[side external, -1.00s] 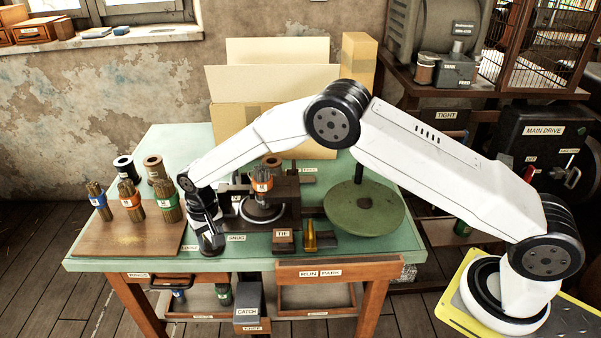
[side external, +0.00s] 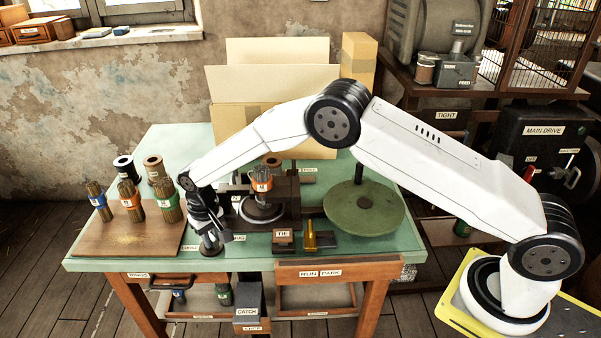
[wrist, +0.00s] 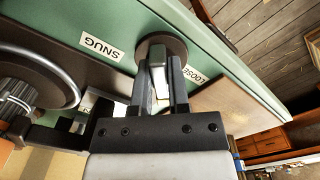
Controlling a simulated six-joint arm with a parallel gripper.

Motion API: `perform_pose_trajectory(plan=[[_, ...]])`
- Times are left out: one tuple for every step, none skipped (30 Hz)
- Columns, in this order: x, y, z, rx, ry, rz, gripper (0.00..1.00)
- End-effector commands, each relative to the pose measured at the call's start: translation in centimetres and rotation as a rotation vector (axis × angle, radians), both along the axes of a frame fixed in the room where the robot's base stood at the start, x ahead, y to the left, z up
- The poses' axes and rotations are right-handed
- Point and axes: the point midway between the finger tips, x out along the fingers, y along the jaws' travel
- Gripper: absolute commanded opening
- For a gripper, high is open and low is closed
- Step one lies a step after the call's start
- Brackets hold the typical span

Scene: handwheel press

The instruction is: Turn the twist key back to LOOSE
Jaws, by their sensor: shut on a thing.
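My gripper (wrist: 160,68) is shut on the key, one dark finger along each side. The SNUG label (wrist: 100,46) lies left of the base and the LOOSE label (wrist: 194,76) right of it. In the side view my gripper (side external: 213,237) is down at the front left of the bench over the dark base (side external: 210,250). There the key is hidden by the fingers and SNUG is partly covered.
A press with an orange-banded brush (side external: 262,181) stands just right of my gripper. A wooden board (side external: 128,236) with several banded brushes lies to the left.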

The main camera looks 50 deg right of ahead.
Motion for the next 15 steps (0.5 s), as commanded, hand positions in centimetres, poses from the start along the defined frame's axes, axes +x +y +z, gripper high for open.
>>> perform_pose_trajectory(plan=[[0.00, -0.01, 0.03, 0.000, 0.000, 0.032, 0.00], [0.00, -0.04, 0.03, 0.000, 0.000, 0.053, 0.00], [0.00, -0.08, 0.03, 0.000, 0.000, 0.085, 0.00], [0.00, -0.12, 0.03, 0.000, 0.000, 0.110, 0.00], [0.01, -0.15, 0.03, 0.000, 0.000, 0.136, 0.00], [0.01, -0.19, 0.02, 0.000, 0.000, 0.171, 0.00], [0.02, -0.23, 0.03, 0.000, 0.000, 0.198, 0.00], [0.03, -0.26, 0.02, 0.000, 0.000, 0.226, 0.00], [0.04, -0.31, 0.02, 0.000, 0.000, 0.264, 0.00], [0.04, -0.34, 0.02, 0.000, 0.000, 0.292, 0.00], [0.06, -0.37, 0.02, 0.000, 0.000, 0.321, 0.00], [0.07, -0.42, 0.02, 0.000, 0.000, 0.358, 0.00], [0.08, -0.45, 0.02, 0.000, 0.000, 0.387, 0.00], [0.09, -0.48, 0.02, 0.000, 0.000, 0.415, 0.00], [0.11, -0.52, 0.02, 0.000, 0.000, 0.452, 0.00]])
